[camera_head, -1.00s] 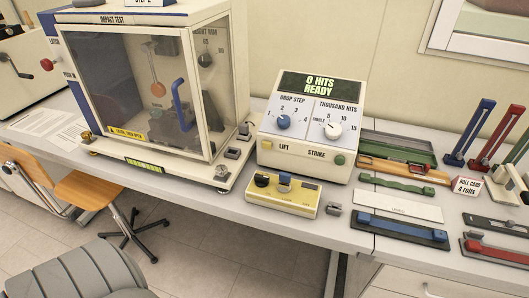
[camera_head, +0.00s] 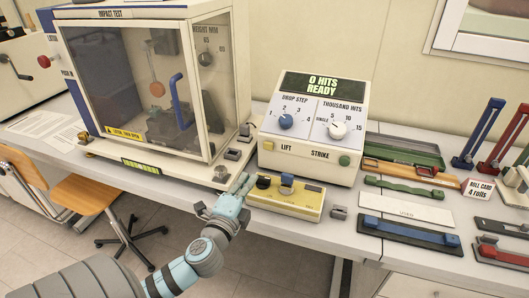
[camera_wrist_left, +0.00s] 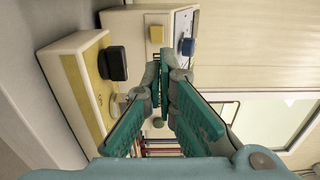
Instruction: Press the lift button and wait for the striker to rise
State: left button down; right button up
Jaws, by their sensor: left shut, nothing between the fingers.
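The control box (camera_head: 310,125) shows "0 HITS READY" on its display. Its yellow lift button (camera_head: 268,146) is at the lower left of its front, and also shows in the left wrist view (camera_wrist_left: 157,34). The striker (camera_head: 156,89), with an orange head, hangs behind the closed clear door of the impact test cabinet. My left gripper (camera_head: 244,181) is shut and empty, in front of and below the lift button and apart from it. In the left wrist view its fingertips (camera_wrist_left: 165,62) come together just below the button. My right gripper is not in view.
A small yellow box (camera_head: 290,203) with a black knob and a blue knob stands right beside my left gripper. The green strike button (camera_head: 345,160) is right of the lift button. The cabinet's base (camera_head: 190,172) lies to the left. Coloured tools fill the bench at right.

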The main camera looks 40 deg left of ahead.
pick_arm(q)
send_near(268, 146)
jog(key=p+x, duration=0.1)
jog(key=x, duration=0.6)
jog(key=shift+r, duration=0.1)
